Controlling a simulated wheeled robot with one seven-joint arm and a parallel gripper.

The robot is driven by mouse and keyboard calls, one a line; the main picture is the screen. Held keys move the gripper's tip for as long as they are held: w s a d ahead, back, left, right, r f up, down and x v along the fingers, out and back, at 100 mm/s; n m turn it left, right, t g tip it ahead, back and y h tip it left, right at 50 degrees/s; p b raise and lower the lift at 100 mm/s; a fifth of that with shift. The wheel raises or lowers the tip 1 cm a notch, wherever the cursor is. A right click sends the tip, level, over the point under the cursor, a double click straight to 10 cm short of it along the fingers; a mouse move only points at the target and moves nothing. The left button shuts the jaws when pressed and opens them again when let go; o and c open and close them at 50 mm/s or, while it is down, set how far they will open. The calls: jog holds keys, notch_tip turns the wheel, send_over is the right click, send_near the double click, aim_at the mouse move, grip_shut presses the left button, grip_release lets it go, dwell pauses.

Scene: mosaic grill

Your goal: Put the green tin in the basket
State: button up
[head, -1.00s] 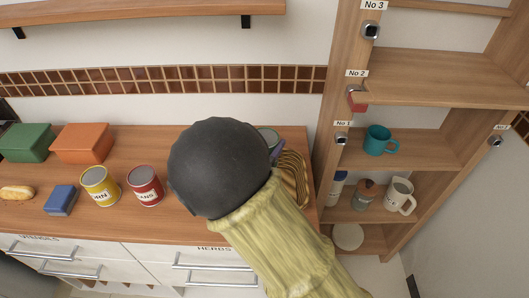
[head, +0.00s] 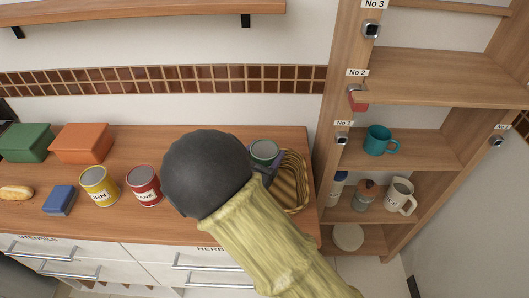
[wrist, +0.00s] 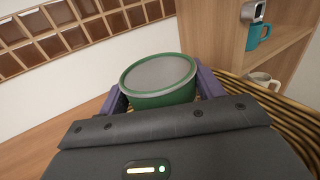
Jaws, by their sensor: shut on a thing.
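The green tin (wrist: 160,80) has a grey lid and sits between the two purple fingers of my gripper (wrist: 162,92) in the wrist view. My gripper is shut on it. In the head view the tin (head: 264,150) shows just right of my dark wrist, over the back left part of the basket. The wicker basket (head: 294,180) stands at the right end of the counter, its left side hidden by my arm. It also shows in the wrist view (wrist: 290,125), to the right of the tin. I cannot tell how high the tin is above the basket floor.
A red can (head: 144,186), a yellow can (head: 99,186), a blue box (head: 60,200) and a bread roll (head: 15,192) stand left on the counter. Orange (head: 82,144) and green (head: 25,143) boxes are behind. A shelf unit (head: 326,130) rises right of the basket.

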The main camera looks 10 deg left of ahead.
jog(key=shift+f, duration=0.3)
jog(key=o, duration=1.3)
jog(key=shift+c, duration=0.2)
jog(key=shift+r+p, duration=0.3)
jog(key=shift+r, duration=0.35)
jog(key=b+v, duration=0.1)
jog(key=v, duration=1.1)
jog(key=shift+f, duration=0.1)
